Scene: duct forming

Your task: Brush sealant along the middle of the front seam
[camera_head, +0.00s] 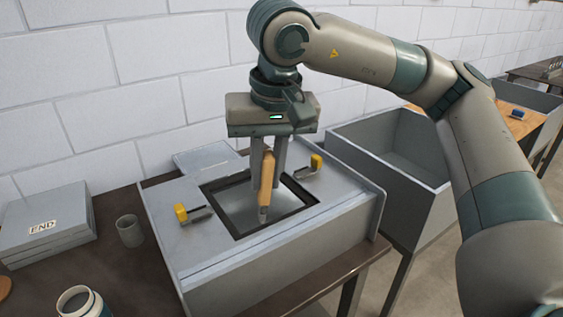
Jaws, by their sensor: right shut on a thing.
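My right gripper (268,165) points down over the grey metal duct box (245,275). It is shut on a brush with a wooden handle (266,180), held nearly upright. The brush's lower end is over the square opening in the box's top, near its front edge; whether it touches is unclear. The front seam (270,240) shows as a strip along the front of the top, a little nearer than the brush end. A jar (80,301), partly cut off, stands at the lower left. My left gripper is not in view.
Two yellow-handled clamps (190,213) (314,166) sit on either side of the opening. A grey cup (130,231) and stacked panels marked END (45,224) lie left on the dark table. A grey open bin (400,160) stands to the right, against a white block wall.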

